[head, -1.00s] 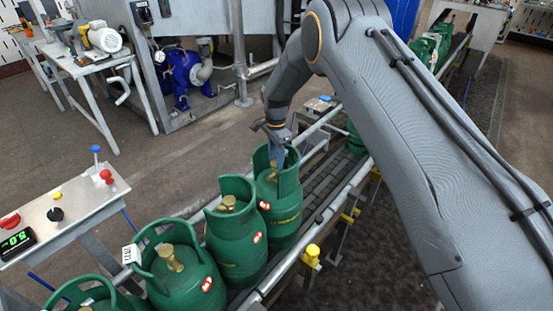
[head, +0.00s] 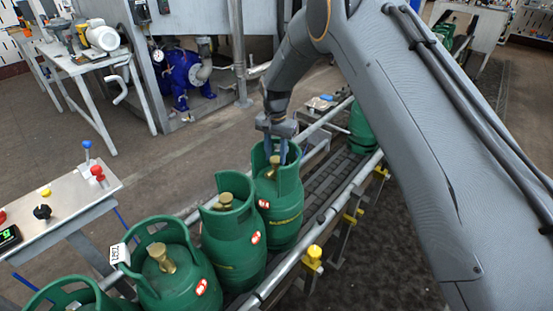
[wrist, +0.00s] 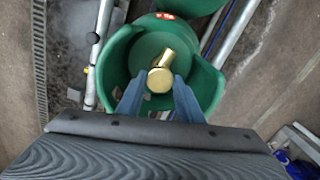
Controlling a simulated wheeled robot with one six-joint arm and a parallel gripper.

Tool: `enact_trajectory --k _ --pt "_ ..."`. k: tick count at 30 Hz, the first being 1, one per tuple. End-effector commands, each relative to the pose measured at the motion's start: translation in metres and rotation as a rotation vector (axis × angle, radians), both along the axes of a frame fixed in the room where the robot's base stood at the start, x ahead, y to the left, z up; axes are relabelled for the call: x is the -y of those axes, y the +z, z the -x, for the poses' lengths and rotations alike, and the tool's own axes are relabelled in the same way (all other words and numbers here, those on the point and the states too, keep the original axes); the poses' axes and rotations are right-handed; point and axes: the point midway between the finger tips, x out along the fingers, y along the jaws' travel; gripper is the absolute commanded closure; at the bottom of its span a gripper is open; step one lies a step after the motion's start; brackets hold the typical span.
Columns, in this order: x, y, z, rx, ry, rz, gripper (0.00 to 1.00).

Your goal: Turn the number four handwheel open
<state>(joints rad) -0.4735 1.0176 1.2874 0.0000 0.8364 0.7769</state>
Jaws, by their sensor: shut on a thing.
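Green gas cylinders with collars and brass valves stand in a row on the conveyor. My gripper (head: 277,156) reaches down into the collar of the farthest cylinder of the near row (head: 280,208), fourth from the front. In the wrist view, my gripper (wrist: 158,92) has its blue fingers on both sides of the brass handwheel (wrist: 160,80) and is shut on it. The brass valve also shows in the head view (head: 271,172), partly behind the fingers. No number four marking is readable, and how far the handwheel is turned cannot be told.
A nearer cylinder (head: 232,240) stands close beside the gripped one, and another (head: 167,270) bears a white tag. A further cylinder (head: 362,128) is beyond a gap. The conveyor rail (head: 330,222) runs alongside. A control panel (head: 65,205) with knobs stands at left.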

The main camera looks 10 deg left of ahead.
Motion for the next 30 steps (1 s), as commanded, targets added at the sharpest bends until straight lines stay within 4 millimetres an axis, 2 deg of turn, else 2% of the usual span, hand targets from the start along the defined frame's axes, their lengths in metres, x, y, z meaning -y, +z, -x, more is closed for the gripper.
enact_trajectory --k 30 --pt "-0.0008 -0.0012 0.0004 -0.001 0.966 0.0 0.89"
